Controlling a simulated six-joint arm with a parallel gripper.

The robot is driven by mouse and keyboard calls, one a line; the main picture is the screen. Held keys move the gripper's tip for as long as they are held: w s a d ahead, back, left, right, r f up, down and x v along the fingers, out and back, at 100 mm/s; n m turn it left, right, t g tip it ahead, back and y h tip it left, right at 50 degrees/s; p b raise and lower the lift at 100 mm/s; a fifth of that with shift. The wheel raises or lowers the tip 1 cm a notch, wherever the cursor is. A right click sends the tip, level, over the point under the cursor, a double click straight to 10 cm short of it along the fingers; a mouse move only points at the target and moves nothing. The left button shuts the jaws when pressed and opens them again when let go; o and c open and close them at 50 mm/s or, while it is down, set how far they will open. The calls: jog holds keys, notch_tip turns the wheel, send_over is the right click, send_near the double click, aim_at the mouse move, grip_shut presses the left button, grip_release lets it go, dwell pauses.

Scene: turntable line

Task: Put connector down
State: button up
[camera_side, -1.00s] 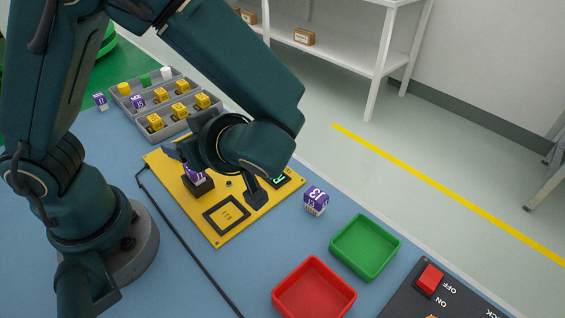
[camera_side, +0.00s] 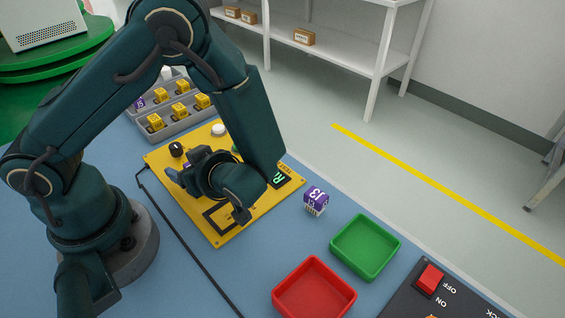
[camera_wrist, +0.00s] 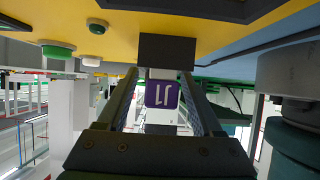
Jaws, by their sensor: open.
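A purple-and-white connector (camera_wrist: 162,95) with a mark like an inverted "J1" stands between my fingers in the wrist view, by a black block (camera_wrist: 166,50) on the yellow board. The block hides whether it is fully seated. My gripper (camera_wrist: 160,76) is open, with a finger on each side of the connector. In the side view my gripper (camera_side: 183,176) is low over the left part of the yellow board (camera_side: 219,238), and only a sliver of purple (camera_side: 187,166) shows there. The rest is hidden by my gripper.
Another purple connector, J3 (camera_side: 316,200), lies right of the board. A green tray (camera_side: 365,247), a red tray (camera_side: 314,292) and a red switch (camera_side: 430,279) are at the lower right. A grey parts tray (camera_side: 173,130) with yellow pieces is behind the board. A black cable (camera_side: 185,243) runs along the mat.

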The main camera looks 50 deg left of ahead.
grip_shut()
jog(key=shift+r, duration=0.1)
notch_tip(320, 180, up, 9)
jog(key=w+d+r+m+t+h, duration=0.4)
jog(key=w+r+m+t+h, duration=0.4)
jog(key=w+r+m+t, duration=0.3)
jog(key=shift+r+m+t, duration=0.3)
jog(key=shift+r+m, duration=1.3)
jog(key=shift+r, duration=0.35)
